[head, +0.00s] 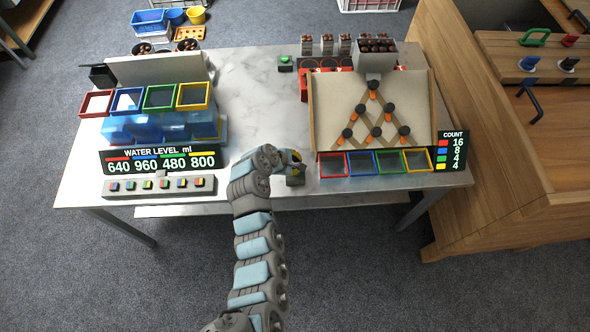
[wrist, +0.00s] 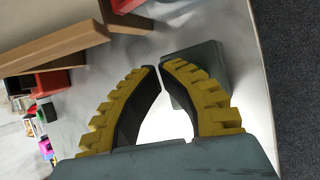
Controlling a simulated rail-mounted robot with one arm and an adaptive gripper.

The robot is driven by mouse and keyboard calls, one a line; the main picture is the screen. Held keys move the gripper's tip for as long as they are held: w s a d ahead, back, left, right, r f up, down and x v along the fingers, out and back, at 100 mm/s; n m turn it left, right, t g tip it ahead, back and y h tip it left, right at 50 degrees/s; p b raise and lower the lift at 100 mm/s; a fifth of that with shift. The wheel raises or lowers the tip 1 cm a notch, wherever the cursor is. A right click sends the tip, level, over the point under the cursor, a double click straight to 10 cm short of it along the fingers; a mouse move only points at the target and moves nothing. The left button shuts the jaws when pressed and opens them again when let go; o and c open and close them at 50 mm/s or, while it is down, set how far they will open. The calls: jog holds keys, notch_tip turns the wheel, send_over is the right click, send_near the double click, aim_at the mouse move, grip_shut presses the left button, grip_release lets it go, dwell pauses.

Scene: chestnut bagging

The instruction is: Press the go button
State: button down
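My gripper (head: 298,158) is low over the front edge of the table, left of the coloured bins. In the wrist view its two yellow-ribbed fingers (wrist: 160,67) meet almost tip to tip with nothing seen between them. A small dark grey-green box (head: 295,181) is right below the gripper; it also shows in the wrist view (wrist: 212,58), partly behind the fingertips. The fingers hide part of its top, and I cannot tell whether they touch it. Another small box with a green button (head: 285,60) stands at the back of the table. No label shows on either.
The tilted peg board (head: 420,100) and its bins, such as the red-rimmed one (head: 332,165), stand close right of my gripper. The water-level display (head: 160,160) and a button strip (head: 125,187) are at left. The table middle (head: 255,100) is clear.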

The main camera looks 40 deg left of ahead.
jog(key=shift+f, duration=0.15)
jog(key=shift+f, duration=0.3)
jog(key=shift+f, duration=0.35)
dwell(0.9)
jog(key=shift+r, duration=0.1)
jog(key=shift+r+p, duration=0.45)
jog(key=shift+r, duration=0.3)
jog(key=shift+r+p, duration=1.8)
jog(key=shift+r, duration=0.65)
